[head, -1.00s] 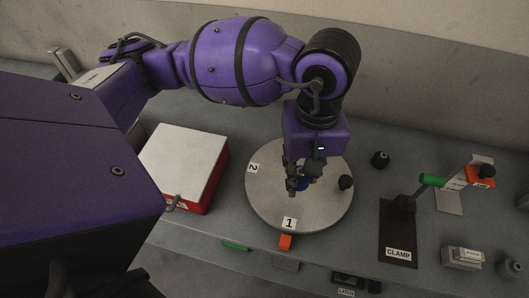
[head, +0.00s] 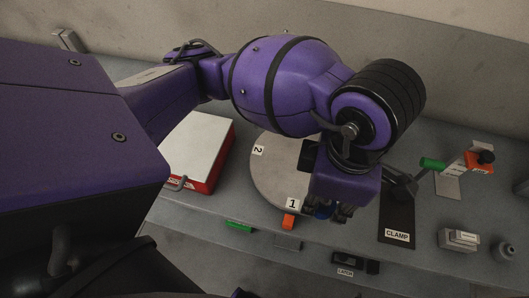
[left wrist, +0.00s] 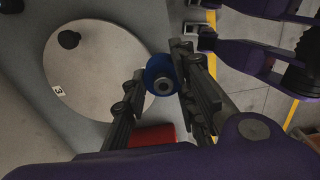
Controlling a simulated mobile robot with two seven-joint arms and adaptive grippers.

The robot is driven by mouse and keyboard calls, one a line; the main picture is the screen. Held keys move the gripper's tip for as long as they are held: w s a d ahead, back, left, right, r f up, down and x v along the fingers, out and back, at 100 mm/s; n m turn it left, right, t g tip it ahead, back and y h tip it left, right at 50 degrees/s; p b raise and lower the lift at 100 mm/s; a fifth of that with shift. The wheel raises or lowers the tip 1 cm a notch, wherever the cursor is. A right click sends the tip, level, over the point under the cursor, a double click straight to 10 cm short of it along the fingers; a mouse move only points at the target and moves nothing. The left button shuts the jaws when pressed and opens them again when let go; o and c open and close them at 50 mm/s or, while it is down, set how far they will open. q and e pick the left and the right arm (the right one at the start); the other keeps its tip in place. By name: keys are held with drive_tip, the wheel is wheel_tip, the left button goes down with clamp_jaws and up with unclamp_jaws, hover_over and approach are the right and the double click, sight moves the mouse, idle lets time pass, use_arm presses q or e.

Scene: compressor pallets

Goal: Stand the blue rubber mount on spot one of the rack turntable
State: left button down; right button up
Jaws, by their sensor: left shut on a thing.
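The blue rubber mount (left wrist: 160,72) is between the fingers of my left gripper (left wrist: 165,82) in the left wrist view, with its round end and central stud showing. In the head view my left gripper (head: 326,211) is by the turntable's front right edge, and only a bit of the blue mount (head: 322,213) shows beneath it. The rack turntable (head: 272,182) is a pale round disc, partly hidden by my arm. Its spot one label (head: 292,205) is at the front, left of the gripper. A black mount (left wrist: 69,39) stands on the disc in the left wrist view.
An orange marker (head: 288,222) is at the turntable's front edge. A red box with a pale lid (head: 196,147) stands left of it. The clamp stand (head: 396,222) is close on the right. A small metal block (head: 458,239) is farther right.

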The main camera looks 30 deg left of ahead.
sight(298, 182)
use_arm(q)
drive_tip(key=w+a+f, duration=0.3)
drive_tip(key=f, duration=0.1)
drive_tip(key=w+a+f+b, duration=0.1)
drive_tip(key=w+a+f, duration=0.2)
drive_tip(key=w+a, duration=0.1)
drive_tip(key=shift+f, duration=0.35)
drive_tip(key=shift+w+a+f, duration=0.1)
drive_tip(key=shift+f, duration=0.05)
drive_tip(key=shift+w+a+f, duration=0.15)
drive_tip(key=shift+f, duration=0.8)
drive_tip(key=shift+w+a+f, duration=0.1)
drive_tip(key=shift+f, duration=0.8)
drive_tip(key=shift+f, duration=0.2)
drive_tip(key=c, duration=1.4)
unclamp_jaws()
drive_tip(key=shift+r, duration=0.1)
